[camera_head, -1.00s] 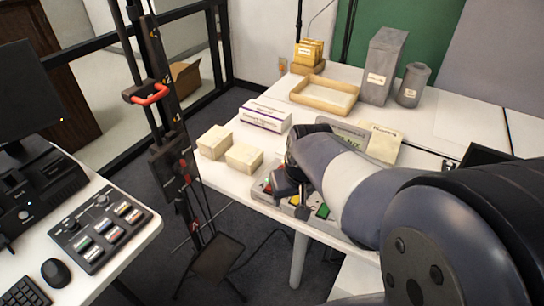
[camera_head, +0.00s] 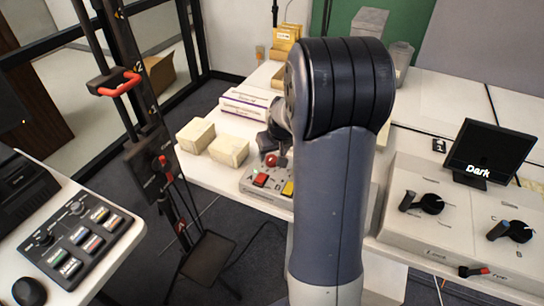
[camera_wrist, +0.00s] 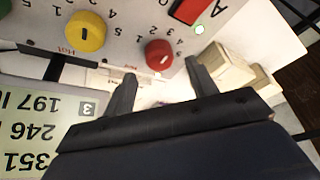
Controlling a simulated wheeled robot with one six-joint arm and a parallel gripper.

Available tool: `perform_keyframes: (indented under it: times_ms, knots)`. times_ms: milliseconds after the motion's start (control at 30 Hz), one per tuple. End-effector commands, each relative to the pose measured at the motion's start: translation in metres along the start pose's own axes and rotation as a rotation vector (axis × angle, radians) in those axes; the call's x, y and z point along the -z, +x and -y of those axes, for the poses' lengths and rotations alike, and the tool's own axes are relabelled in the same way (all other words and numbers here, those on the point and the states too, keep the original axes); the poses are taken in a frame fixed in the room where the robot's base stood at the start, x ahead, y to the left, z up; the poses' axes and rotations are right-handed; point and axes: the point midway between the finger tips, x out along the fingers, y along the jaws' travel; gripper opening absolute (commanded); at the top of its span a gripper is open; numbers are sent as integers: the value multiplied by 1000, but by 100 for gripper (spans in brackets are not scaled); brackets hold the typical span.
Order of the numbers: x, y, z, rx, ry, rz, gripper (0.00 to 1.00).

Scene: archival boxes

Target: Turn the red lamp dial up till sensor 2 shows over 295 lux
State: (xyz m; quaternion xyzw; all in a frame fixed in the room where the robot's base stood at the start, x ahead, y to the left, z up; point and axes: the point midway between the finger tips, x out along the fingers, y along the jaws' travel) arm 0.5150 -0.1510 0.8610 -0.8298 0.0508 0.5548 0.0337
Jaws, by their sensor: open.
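The red dial (camera_wrist: 159,55) sits on a light control panel (camera_wrist: 125,30), between and just beyond my open fingertips (camera_wrist: 161,74) in the wrist view. The fingers look apart from it; contact is not clear. A white pointer mark shows on the dial. In the head view the red dial (camera_head: 271,161) shows left of my arm, and my gripper (camera_head: 266,143) is close above it, partly hidden. The lux display (camera_wrist: 45,130) appears upside down in the wrist view, reading 351, 246 and 197; the 197 line is tagged 3. The middle line reads 246.
A yellow dial (camera_wrist: 85,32) and a red button A (camera_wrist: 188,10) are near the red dial. Cream boxes (camera_head: 228,150) stand left of the panel. At right, a console has black handles (camera_head: 432,204) and a screen reading "Dark" (camera_head: 487,153).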

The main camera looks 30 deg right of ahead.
Motion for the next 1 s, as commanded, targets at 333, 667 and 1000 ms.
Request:
perform_keyframes:
  times_ms: [333, 667, 1000]
  knots:
    - [0, 34, 0, 0, 1, 0, 55]
    - [0, 35, 0, 0, 1, -1, 52]
    - [0, 34, 0, 0, 1, 0, 24]
